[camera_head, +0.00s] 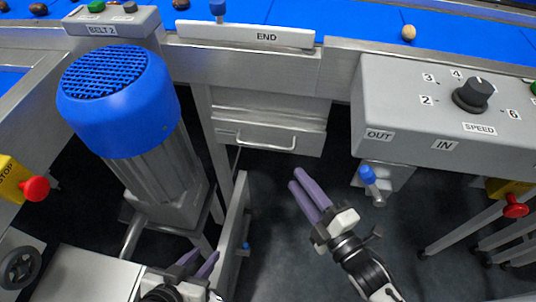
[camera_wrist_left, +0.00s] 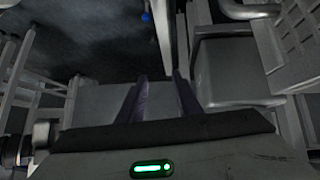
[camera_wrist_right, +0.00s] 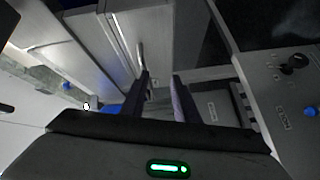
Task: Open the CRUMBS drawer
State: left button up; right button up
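A grey metal drawer (camera_head: 272,132) sits under the belt's END plate in the head view. It looks shut, and I can read no CRUMBS label on it. Its bar handle (camera_head: 266,146) runs across the front. In the right wrist view a bar that looks like this handle (camera_wrist_right: 140,55) shows just beyond the left fingertip. My right gripper (camera_head: 297,180) is below and right of the handle, apart from it, with its purple fingers parted and empty. My left gripper (camera_head: 200,258) is low in the head view, left of the drawer, open and empty.
A blue-topped motor (camera_head: 118,100) stands left of the drawer. A grey SPEED control box (camera_head: 430,120) juts out on the right, with a blue-tipped lever (camera_head: 368,176) below it. A metal side panel (camera_head: 235,235) rises between my grippers. Dark floor below the drawer is clear.

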aim_at(267, 145)
jog(key=w+a+r+n+y, duration=0.1)
jog(key=w+a+n, duration=0.1)
jog(key=w, duration=0.1)
jog(key=w+a+r+n+y+b, duration=0.1)
jog(key=w+a+n, duration=0.1)
jog(key=w+a, duration=0.1)
jog(key=w+a+r+n+y+b, duration=0.1)
jog(key=w+a+n, duration=0.1)
jog(key=w+a, duration=0.1)
jog(key=shift+w, duration=0.25)
jog(key=shift+c, duration=0.4)
jog(key=shift+t, duration=0.3)
grip_shut()
